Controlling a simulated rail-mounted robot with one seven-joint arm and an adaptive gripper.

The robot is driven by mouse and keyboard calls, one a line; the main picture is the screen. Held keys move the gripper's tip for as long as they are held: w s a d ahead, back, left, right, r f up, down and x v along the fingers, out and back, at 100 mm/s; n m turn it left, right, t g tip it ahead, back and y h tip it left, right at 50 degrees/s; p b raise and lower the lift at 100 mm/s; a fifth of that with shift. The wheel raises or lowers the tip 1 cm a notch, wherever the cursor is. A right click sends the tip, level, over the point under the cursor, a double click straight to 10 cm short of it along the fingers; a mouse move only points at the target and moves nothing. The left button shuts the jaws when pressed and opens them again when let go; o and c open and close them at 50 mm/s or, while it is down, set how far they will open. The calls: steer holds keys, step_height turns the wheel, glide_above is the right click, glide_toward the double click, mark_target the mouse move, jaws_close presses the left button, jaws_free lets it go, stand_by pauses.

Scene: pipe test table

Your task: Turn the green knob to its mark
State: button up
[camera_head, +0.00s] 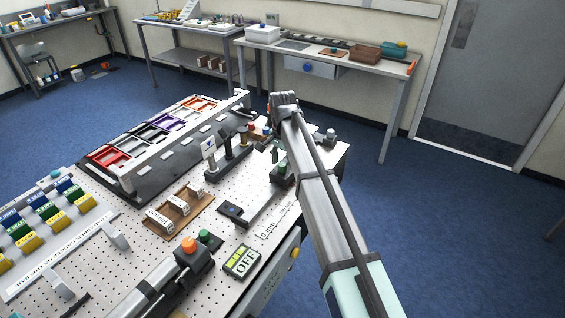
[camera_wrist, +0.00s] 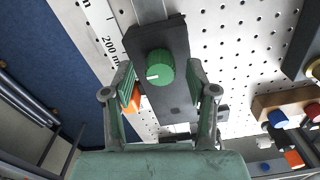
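The green knob (camera_wrist: 160,64) is round, with a short white line on its lower left side, and sits on a black block (camera_wrist: 176,97). No separate target mark can be made out on the block. In the wrist view my gripper (camera_wrist: 161,83) is open. Its two green-padded fingers stand apart, one to the left and one to the right of the knob, with gaps on both sides. Whether the fingertips are level with the knob cannot be told. In the head view the green knob (camera_head: 280,168) is small and partly covered by my arm.
A metal rail (camera_wrist: 150,10) and a ruler strip (camera_wrist: 108,42) run up to the block. An orange part (camera_wrist: 134,100) shows behind the left finger. A wooden block with blue and red knobs (camera_wrist: 284,106) stands to the right. The perforated board (camera_wrist: 225,40) between is bare.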

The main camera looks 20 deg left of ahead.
mark_target(283, 164)
steer(key=shift+r, duration=0.1)
step_height(283, 164, up, 12)
stand_by(0.5)
